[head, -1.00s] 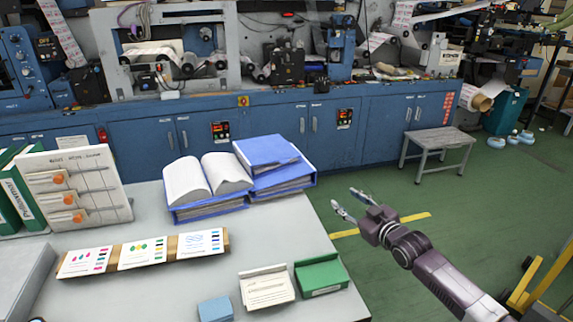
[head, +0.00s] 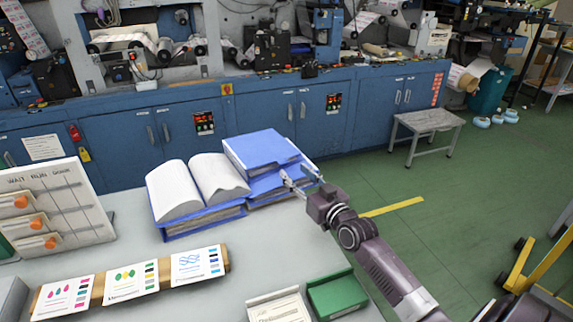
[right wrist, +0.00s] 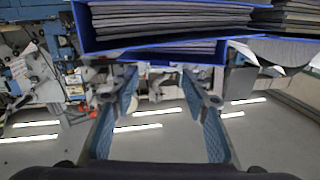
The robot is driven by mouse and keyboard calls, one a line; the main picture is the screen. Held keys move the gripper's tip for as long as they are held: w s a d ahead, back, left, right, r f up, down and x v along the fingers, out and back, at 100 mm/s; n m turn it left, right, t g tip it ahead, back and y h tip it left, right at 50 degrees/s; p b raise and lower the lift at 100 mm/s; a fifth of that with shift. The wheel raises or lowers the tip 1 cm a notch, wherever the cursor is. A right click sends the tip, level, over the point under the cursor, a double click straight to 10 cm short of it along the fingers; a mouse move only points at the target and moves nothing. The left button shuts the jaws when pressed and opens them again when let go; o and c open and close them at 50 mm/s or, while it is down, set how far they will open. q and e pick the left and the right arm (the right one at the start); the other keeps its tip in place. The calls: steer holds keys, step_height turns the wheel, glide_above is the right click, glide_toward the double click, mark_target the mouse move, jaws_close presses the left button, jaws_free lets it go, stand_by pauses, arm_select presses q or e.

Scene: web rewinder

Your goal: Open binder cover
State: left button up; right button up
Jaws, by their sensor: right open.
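A closed blue binder (head: 262,149) lies on top of another blue binder (head: 265,187) near the table's far right corner. An open binder with white pages (head: 203,187) lies against their left side. My right gripper (head: 301,177) is open and empty at the right edge of the stack, its fingers pointing toward it. In the right wrist view, the blue binder with its thick grey pages (right wrist: 170,20) fills the top, beyond the spread fingers (right wrist: 160,88). Whether a fingertip touches a binder I cannot tell. My left gripper is out of view.
The grey table (head: 125,225) also bears a card board (head: 60,205), a strip of colour cards (head: 130,278), a white card box (head: 278,305) and a green box (head: 336,293). Blue machine cabinets (head: 280,115) stand behind. Green floor lies open at right, with a grey stool (head: 427,122).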

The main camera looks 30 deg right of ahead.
steer(key=w, duration=0.4)
steer(key=shift+f, duration=0.1)
steer(key=shift+w+d, duration=0.1)
steer(key=shift+w, duration=0.45)
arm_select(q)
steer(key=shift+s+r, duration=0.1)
arm_select(e)
jaws_close()
